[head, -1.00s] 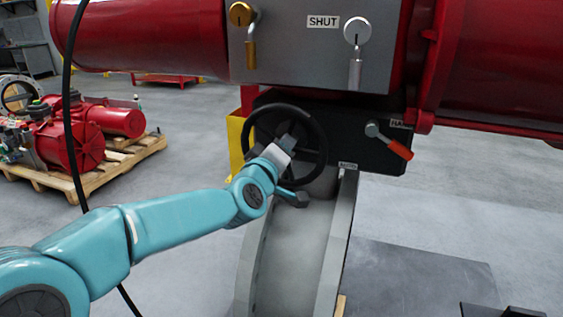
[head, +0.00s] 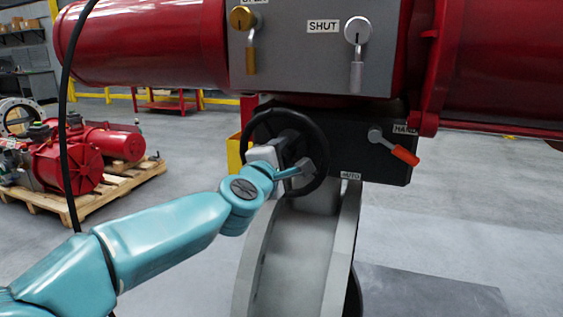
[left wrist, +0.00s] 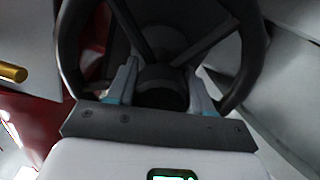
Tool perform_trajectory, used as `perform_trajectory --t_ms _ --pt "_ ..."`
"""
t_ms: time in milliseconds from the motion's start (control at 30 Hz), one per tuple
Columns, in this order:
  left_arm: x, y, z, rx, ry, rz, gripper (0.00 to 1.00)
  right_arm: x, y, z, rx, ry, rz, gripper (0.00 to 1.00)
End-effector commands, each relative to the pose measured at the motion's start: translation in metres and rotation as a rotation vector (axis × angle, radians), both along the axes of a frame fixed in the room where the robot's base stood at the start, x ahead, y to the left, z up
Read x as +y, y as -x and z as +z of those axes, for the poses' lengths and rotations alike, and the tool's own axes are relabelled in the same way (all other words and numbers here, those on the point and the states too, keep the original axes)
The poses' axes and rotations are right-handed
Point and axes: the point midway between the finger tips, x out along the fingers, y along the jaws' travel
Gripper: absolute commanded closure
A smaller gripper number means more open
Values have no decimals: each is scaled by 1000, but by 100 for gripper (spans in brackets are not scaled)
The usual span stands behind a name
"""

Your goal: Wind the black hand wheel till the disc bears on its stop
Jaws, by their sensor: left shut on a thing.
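The black hand wheel (head: 290,113) stands upright on the front of the dark gear housing (head: 368,165). My left gripper (head: 294,160) is in front of the wheel and shut on its hub, as far as I can tell. In the left wrist view the two fingers (left wrist: 162,80) sit on either side of a dark round hub where the spokes (left wrist: 205,42) meet; the rim curves around them. The grey valve body (head: 300,245) is below the wheel, seen nearly edge-on. The disc and its stop are hidden. My right gripper is not in view.
A grey panel (head: 290,75) with a brass and a silver padlock is above, between red cylinders (head: 145,45). A black cable (head: 63,120) hangs left. A loaded pallet (head: 105,195) stands behind.

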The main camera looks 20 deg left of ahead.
Motion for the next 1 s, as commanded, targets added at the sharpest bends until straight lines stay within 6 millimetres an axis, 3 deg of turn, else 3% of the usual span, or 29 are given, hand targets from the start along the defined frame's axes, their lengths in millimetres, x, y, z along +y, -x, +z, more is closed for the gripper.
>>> perform_trajectory --t_ms 300,833,867,900,933,1000 --pt "1 0 2 -1 112 2 100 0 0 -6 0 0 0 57" --pt "1 0 3 -2 131 3 100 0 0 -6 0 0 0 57" --pt "1 0 3 -2 131 3 43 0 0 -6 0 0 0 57" --pt "1 0 3 -2 131 3 29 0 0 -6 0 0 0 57" --pt "1 0 3 -1 131 2 23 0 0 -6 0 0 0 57" --pt "1 0 2 0 130 2 23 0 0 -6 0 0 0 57"
